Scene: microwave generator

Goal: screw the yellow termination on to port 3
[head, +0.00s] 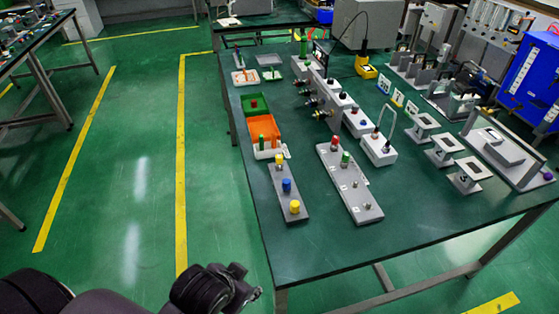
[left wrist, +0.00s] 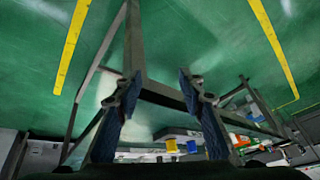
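A narrow grey rack (head: 305,213) on the green table holds a yellow termination (head: 294,207) at its near end, a blue one (head: 287,185) in the middle and a smaller yellow piece (head: 279,158) at the far end. To its right lies a longer grey port plate (head: 364,216). It carries a red cap (head: 334,143) and a green cap (head: 345,157) at the far end and bare metal ports (head: 355,184) nearer. Port numbers are too small to read. My left gripper (left wrist: 160,88) is open and empty, off the table's near left side. My right gripper is not in view.
Green and orange bins (head: 262,128) stand behind the rack. A grey box with black connectors (head: 323,95) and white boxes (head: 378,149) stand behind the port plate. The table's near part is clear.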

